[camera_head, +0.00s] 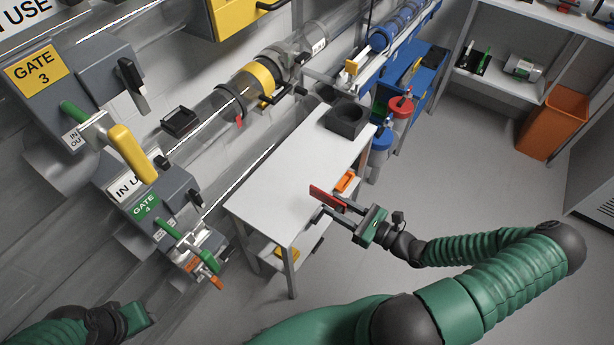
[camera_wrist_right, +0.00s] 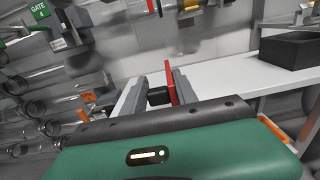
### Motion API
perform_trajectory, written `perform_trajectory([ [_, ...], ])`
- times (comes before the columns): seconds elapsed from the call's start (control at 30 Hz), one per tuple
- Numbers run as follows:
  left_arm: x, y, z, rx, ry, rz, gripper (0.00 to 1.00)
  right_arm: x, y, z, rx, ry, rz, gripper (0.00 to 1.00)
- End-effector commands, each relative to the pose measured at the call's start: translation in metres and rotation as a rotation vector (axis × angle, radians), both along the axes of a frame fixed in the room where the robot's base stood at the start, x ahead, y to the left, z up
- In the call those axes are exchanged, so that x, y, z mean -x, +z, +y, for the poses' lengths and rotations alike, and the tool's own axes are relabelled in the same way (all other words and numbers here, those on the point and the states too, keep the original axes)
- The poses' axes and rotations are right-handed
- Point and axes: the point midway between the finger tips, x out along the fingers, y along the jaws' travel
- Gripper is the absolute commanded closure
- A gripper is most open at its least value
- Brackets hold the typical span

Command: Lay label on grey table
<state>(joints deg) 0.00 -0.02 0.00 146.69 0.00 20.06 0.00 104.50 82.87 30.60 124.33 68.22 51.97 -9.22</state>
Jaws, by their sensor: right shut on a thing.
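The grey table (camera_head: 285,170) is a pale, flat-topped bench in the middle of the head view; its top also shows in the wrist view (camera_wrist_right: 225,82). My right gripper (camera_head: 322,203) is at the table's near right edge, shut on a thin, flat red label (camera_head: 328,198). In the right wrist view the red label (camera_wrist_right: 171,84) stands edge-on by the right finger. It looks held above the tabletop, but the exact gap cannot be told. My left gripper (camera_head: 137,316) is low at the left, away from the table; its fingers do not show clearly.
Gate units with handles (camera_head: 130,150) and clear tubes line the wall at left. The tabletop's middle is clear. Red and blue canisters (camera_head: 400,106) stand beyond.

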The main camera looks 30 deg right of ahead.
Motion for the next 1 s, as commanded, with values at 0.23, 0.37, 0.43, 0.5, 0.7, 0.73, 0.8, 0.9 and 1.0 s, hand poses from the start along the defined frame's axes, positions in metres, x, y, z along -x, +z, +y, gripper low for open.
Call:
perform_trajectory([
  [0.23,0.000,-0.015,0.000,0.000,0.000,0.000,0.66,-0.080,-0.009,0.020,0.001,0.006,-0.003,1.00],
  [0.37,0.000,-0.020,0.000,0.000,0.000,0.000,0.66,-0.112,-0.011,0.027,0.005,0.006,-0.001,1.00],
  [0.43,0.000,-0.021,0.000,0.000,0.000,0.000,0.66,-0.121,-0.012,0.028,0.004,0.004,-0.001,1.00],
  [0.5,0.000,-0.023,0.000,0.000,0.000,0.000,0.66,-0.124,-0.017,0.028,0.003,0.004,0.001,1.00],
  [0.7,0.000,-0.038,0.000,0.000,0.000,0.000,0.66,-0.125,-0.048,0.027,0.003,0.003,0.001,1.00],
  [0.73,0.000,-0.038,0.000,0.000,0.000,0.000,0.66,-0.125,-0.049,0.027,0.003,0.003,0.001,1.00],
  [0.8,0.000,-0.036,0.000,0.000,0.000,0.000,0.66,-0.125,-0.047,0.027,0.004,0.003,0.002,1.00],
  [0.9,0.000,-0.036,0.000,0.000,0.000,0.000,0.66,-0.124,-0.047,0.027,0.004,0.003,0.003,0.63],
  [1.0,0.000,-0.036,0.000,0.000,0.000,0.000,0.66,-0.124,-0.046,0.027,0.004,0.003,0.003,0.50],
])
